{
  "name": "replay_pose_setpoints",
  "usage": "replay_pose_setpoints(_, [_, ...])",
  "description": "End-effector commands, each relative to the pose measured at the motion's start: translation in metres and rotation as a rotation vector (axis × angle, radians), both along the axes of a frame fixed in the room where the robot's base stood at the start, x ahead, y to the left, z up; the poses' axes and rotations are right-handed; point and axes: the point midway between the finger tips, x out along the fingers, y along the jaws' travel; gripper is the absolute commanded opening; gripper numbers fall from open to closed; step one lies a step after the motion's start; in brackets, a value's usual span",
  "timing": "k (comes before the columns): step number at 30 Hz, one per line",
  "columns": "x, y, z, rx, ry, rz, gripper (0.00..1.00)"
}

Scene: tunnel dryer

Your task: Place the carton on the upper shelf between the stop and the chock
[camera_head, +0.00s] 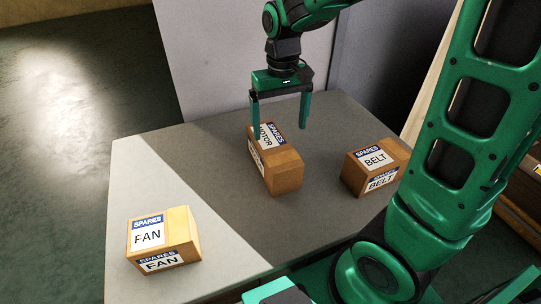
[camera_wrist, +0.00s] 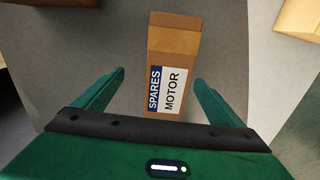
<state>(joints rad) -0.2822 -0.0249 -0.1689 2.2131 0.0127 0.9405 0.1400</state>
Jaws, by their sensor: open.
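Three brown cartons with SPARES labels stand on a grey table (camera_head: 200,150). The MOTOR carton (camera_head: 282,172) is in the middle, the FAN carton (camera_head: 163,239) at the front left and the BELT carton (camera_head: 376,167) at the right. My gripper (camera_head: 281,128) is open above the far end of the MOTOR carton. In the wrist view the MOTOR carton (camera_wrist: 173,60) lies ahead of and between the open fingers (camera_wrist: 160,76), with a gap on each side. Whether the fingers reach down beside it I cannot tell. No upper shelf, stop or chock can be made out.
A pale grey panel (camera_head: 215,60) stands behind the table. A brown object (camera_head: 520,215) on a rack shows at the right edge, partly cut off. The table is clear between the FAN and MOTOR cartons. Parts of other cartons show at the wrist view's top corners.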

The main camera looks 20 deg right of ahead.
Motion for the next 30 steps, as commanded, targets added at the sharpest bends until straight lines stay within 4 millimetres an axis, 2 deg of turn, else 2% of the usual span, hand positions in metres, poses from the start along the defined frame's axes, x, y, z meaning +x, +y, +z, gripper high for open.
replay_pose_setpoints(2, [0.007, 0.012, -0.003, 0.001, 0.000, 0.025, 0.91])
replay_pose_setpoints(6, [0.011, 0.019, -0.013, 0.001, 0.003, 0.038, 0.91])
replay_pose_setpoints(13, [0.010, 0.019, -0.046, 0.001, 0.004, 0.037, 0.91])
replay_pose_setpoints(22, [0.009, 0.019, -0.068, 0.001, 0.003, 0.037, 0.91])
replay_pose_setpoints(30, [0.006, 0.018, -0.104, 0.001, 0.004, 0.037, 0.91])
